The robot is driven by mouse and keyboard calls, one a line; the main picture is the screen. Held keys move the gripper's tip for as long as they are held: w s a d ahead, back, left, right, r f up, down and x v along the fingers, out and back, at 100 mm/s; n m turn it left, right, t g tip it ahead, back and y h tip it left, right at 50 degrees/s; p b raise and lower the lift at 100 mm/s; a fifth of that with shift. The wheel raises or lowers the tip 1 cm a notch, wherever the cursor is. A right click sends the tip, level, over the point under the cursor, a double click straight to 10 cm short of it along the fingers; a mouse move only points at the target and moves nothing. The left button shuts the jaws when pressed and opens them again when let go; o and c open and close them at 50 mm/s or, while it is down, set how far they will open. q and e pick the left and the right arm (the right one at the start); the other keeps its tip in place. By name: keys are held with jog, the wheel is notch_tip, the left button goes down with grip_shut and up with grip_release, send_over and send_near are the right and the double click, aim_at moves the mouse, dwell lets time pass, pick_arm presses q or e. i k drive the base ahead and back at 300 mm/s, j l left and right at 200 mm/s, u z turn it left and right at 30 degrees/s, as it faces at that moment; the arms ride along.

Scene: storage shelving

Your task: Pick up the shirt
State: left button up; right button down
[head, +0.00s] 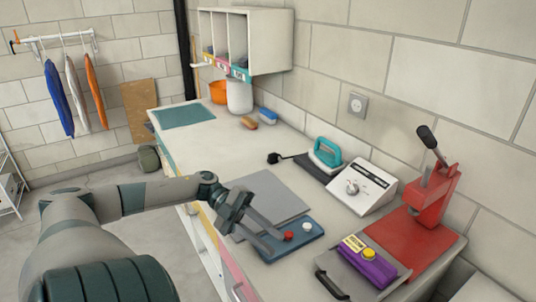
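Blue (58,98), white (76,93) and orange (96,90) garments hang from a white wall rack at the far left; I cannot tell which one is the shirt. My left gripper (279,245) is above the front of the workbench, over a grey plate and a blue-grey board, far from the hanging garments. Its two fingers are apart with nothing visible between them. My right gripper is not in view.
The workbench (190,139) holds a blue-grey board (298,247) with red and white knobs, a teal iron (327,152), a white control box (358,187), a red press (433,200) and a purple item (366,267). A cubby shelf (270,42) hangs above. Floor (110,195) shows at left.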

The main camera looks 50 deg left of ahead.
aim_at(380, 270)
jog(key=k, duration=1)
